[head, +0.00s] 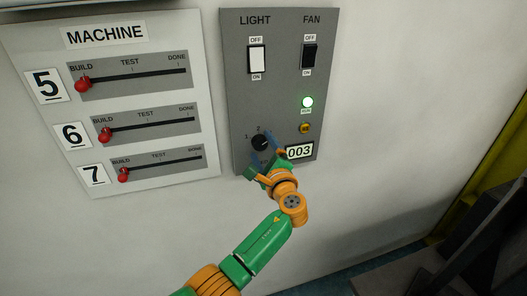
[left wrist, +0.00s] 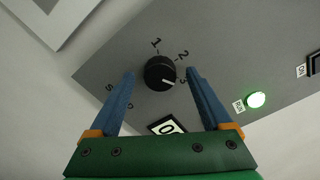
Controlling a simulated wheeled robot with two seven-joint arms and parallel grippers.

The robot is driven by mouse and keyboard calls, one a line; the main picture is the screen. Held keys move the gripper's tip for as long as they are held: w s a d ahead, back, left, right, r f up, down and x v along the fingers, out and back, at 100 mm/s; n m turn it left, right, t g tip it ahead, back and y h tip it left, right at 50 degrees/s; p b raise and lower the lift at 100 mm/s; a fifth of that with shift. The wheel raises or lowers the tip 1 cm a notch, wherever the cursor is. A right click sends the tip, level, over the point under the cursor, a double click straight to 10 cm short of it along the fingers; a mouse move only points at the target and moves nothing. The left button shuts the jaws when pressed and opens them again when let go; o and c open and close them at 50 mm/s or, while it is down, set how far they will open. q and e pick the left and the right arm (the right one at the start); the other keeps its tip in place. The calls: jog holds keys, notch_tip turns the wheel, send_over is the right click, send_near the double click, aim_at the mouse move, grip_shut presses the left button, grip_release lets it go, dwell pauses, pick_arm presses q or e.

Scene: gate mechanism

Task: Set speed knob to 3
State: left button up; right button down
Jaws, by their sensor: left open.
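The black speed knob (head: 260,142) sits low on the grey LIGHT/FAN panel. In the left wrist view the knob (left wrist: 158,72) has printed marks 1, 2 and 3 around its upper and right side. Its white pointer line faces right and slightly down, near the 3. My left gripper (head: 263,149) is open at the panel, its blue fingers on either side of the knob. In the left wrist view there is a gap between each finger of the gripper (left wrist: 160,76) and the knob. Other dial marks are partly hidden by the left finger.
A white light switch (head: 257,59) and a black fan switch (head: 309,56) are above. A lit green RUN lamp (head: 307,102), a yellow button (head: 305,128) and a 003 display (head: 299,152) are close by. The MACHINE panel (head: 110,60) with red sliders is at left.

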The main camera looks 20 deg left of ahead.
pick_arm(q)
jog(key=b+v, duration=0.1)
jog(key=v, duration=0.5)
jog(key=shift+s+d, duration=0.2)
jog(key=shift+s, duration=0.05)
jog(key=shift+a, duration=0.1)
